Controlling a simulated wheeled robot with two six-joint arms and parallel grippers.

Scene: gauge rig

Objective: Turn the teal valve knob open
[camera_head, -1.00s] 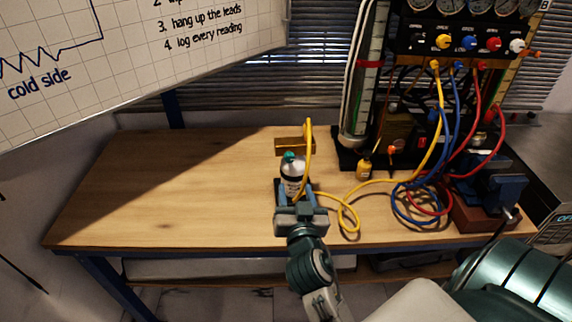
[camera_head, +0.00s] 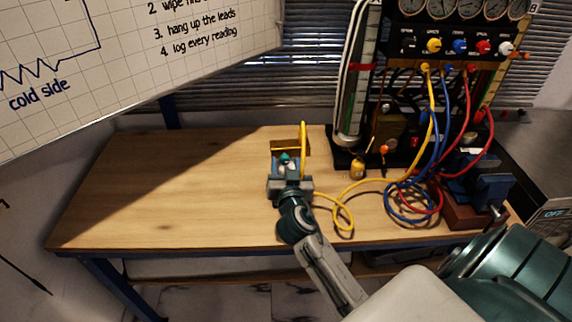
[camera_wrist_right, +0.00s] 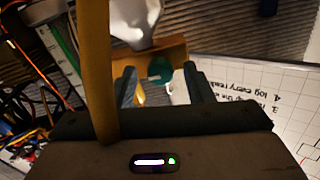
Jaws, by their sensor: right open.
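The teal valve knob (camera_head: 285,157) sits on top of a small, pale cylinder on the workbench, which is mostly hidden by my right gripper (camera_head: 288,167) in the head view. In the right wrist view the teal knob (camera_wrist_right: 160,69) shows between the two fingers of my right gripper (camera_wrist_right: 161,82). The fingers are apart, one on each side of the knob, and I cannot tell whether they touch it. My left gripper is not in view.
A yellow hose (camera_head: 303,150) rises close beside my right gripper and crosses the wrist view. A wooden block (camera_head: 290,144) stands behind the cylinder. The gauge rig (camera_head: 455,40), coloured hoses and a vise (camera_head: 478,195) are at right. The left bench (camera_head: 160,200) is clear.

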